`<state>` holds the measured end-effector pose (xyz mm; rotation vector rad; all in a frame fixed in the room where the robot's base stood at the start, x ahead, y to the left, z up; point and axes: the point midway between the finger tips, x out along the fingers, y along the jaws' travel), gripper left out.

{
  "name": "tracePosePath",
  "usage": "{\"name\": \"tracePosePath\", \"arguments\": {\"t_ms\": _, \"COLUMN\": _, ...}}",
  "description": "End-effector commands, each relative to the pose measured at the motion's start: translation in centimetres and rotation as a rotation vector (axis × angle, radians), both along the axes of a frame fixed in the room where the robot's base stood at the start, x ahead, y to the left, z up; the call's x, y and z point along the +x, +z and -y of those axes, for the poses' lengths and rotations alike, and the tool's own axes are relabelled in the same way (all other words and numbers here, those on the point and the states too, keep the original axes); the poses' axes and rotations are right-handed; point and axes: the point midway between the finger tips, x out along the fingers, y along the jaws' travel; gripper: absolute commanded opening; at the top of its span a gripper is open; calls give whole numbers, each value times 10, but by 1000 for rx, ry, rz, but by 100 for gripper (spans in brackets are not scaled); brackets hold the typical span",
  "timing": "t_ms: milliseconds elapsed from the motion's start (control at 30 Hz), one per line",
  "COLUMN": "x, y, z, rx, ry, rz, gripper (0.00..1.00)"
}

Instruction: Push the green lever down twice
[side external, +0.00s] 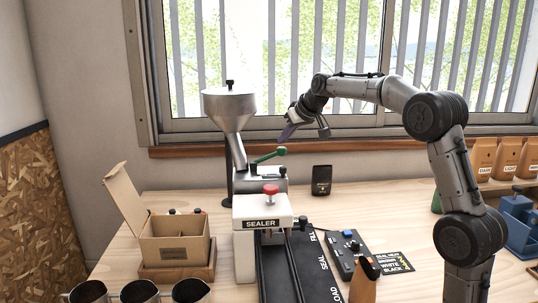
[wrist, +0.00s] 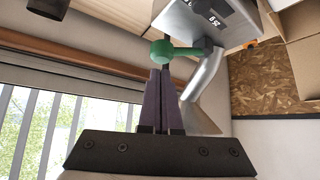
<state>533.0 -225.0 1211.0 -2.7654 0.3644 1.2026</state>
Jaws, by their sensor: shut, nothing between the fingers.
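The green lever (side external: 268,155) sticks out to the right from the grey dispenser under the metal hopper (side external: 229,108); its knob end is slightly raised. My gripper (side external: 285,138) is above and close to the knob in the side view. In the wrist view my gripper (wrist: 160,76) has its purple fingers together and empty, with the tips close to the green knob (wrist: 161,51). I cannot tell whether the tips touch the knob.
The white sealer (side external: 262,220) with a red knob stands in front of the dispenser. A black conveyor strip (side external: 275,275) and a control box (side external: 345,250) lie to its front and right. An open carton (side external: 175,240) stands left. A small black device (side external: 321,180) stands right of the lever.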

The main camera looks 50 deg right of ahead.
Motion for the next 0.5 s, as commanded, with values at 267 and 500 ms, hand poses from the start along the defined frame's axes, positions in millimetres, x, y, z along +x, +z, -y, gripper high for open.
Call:
{"name": "tracePosePath", "arguments": {"t_ms": 267, "x": 0, "y": -8, "z": 0, "rx": 1, "ry": 1, "rz": -1, "gripper": 0}}
{"name": "tracePosePath", "arguments": {"t_ms": 500, "x": 0, "y": -14, "z": 0, "rx": 1, "ry": 1, "rz": -1, "gripper": 0}}
